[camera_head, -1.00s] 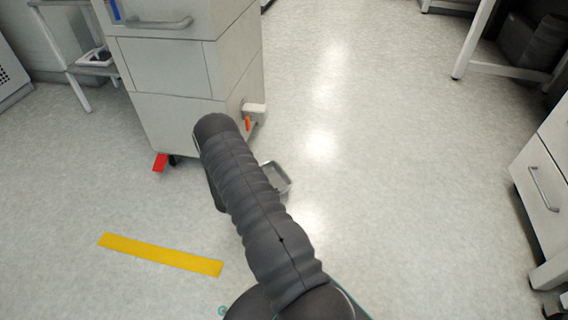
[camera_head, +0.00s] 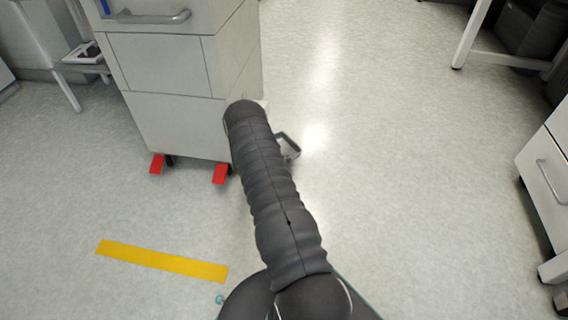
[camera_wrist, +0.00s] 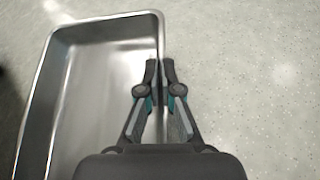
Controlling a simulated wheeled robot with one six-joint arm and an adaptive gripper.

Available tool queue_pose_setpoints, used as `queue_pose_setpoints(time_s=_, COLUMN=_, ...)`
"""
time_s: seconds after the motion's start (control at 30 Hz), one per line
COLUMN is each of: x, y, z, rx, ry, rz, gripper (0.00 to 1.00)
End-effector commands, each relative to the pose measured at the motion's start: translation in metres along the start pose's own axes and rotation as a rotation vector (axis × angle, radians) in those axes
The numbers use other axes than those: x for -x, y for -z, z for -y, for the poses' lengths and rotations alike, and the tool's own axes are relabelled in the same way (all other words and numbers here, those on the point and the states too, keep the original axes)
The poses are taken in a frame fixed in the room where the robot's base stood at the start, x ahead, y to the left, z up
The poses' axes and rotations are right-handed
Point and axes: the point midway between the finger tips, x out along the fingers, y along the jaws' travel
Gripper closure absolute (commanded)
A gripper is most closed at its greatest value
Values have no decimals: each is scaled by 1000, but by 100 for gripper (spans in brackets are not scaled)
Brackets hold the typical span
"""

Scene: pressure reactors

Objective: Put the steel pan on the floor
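The steel pan (camera_wrist: 95,85) is a shallow rectangular metal tray, seen from above at the left of the wrist view. My gripper (camera_wrist: 160,68) has its two fingers close together on the pan's right rim, one finger inside and one outside. In the head view, only a corner of the pan (camera_head: 290,147) shows to the right of my dark arm; the rest and my gripper are hidden behind the arm. The floor (camera_head: 400,190) lies below; I cannot tell the pan's exact height above it.
A white drawer cabinet (camera_head: 170,75) with red-marked feet stands behind and left of my arm. A yellow strip (camera_head: 162,262) lies on the floor at lower left. Another drawer unit (camera_head: 550,180) stands at the right edge. The floor between is clear.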

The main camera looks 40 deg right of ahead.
Motion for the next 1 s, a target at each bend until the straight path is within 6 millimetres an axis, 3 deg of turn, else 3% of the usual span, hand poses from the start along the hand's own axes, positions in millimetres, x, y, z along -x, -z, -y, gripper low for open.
queue_pose_setpoints(time_s=0.07, x=-7, y=-3, z=-3, rx=-2, ry=0, rz=2, gripper=100)
queue_pose_setpoints(time_s=0.2, x=-20, y=21, z=2, rx=0, ry=3, rz=1, gripper=100)
queue_pose_setpoints(time_s=0.3, x=-26, y=26, z=4, rx=-5, ry=5, rz=2, gripper=100)
queue_pose_setpoints(time_s=0.67, x=-26, y=28, z=4, rx=-4, ry=5, rz=1, gripper=100)
queue_pose_setpoints(time_s=0.8, x=-26, y=29, z=4, rx=-2, ry=4, rz=1, gripper=70)
queue_pose_setpoints(time_s=1.0, x=-25, y=29, z=4, rx=-2, ry=4, rz=0, gripper=69)
